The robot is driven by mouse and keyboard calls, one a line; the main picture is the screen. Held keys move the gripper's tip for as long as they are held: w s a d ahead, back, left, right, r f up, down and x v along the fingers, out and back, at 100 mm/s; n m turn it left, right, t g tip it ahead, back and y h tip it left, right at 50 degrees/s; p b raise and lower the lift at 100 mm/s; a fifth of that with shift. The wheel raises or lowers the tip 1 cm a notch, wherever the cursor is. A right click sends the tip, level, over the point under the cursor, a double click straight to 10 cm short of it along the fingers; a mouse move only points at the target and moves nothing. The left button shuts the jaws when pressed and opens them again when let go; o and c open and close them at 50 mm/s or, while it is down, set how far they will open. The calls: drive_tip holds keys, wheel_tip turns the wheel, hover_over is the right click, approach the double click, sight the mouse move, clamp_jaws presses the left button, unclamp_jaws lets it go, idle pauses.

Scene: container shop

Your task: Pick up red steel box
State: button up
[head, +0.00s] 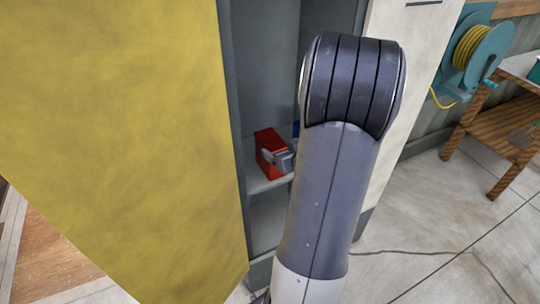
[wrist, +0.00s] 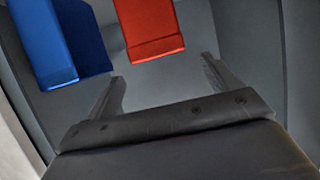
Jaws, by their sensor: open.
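The red steel box (head: 270,142) sits on a shelf inside a grey cabinet (head: 266,60). In the wrist view the red box (wrist: 150,28) is at the top middle, cut off by the picture's edge. My gripper (head: 270,158) is at the near side of the box in the head view, partly hidden by my arm. In the wrist view my gripper (wrist: 162,68) is open and empty. Its two fingers point toward the box and stand left and right of its near end; I cannot tell whether they touch it.
A blue box (wrist: 42,40) stands left of the red one in the wrist view; only a sliver of blue (head: 296,129) shows in the head view. Cabinet walls are close around my gripper. A large yellow panel (head: 115,130) fills the left. A hose reel (head: 478,48) hangs at right.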

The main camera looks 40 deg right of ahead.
sight(273, 143)
drive_tip(key=x, duration=0.3)
drive_tip(key=shift+w+f, duration=0.15)
drive_tip(key=shift+w, duration=0.2)
drive_tip(key=shift+p+x, duration=0.3)
drive_tip(key=shift+x, duration=2.15)
drive_tip(key=shift+f, duration=0.1)
drive_tip(key=shift+c, duration=0.5)
clamp_jaws()
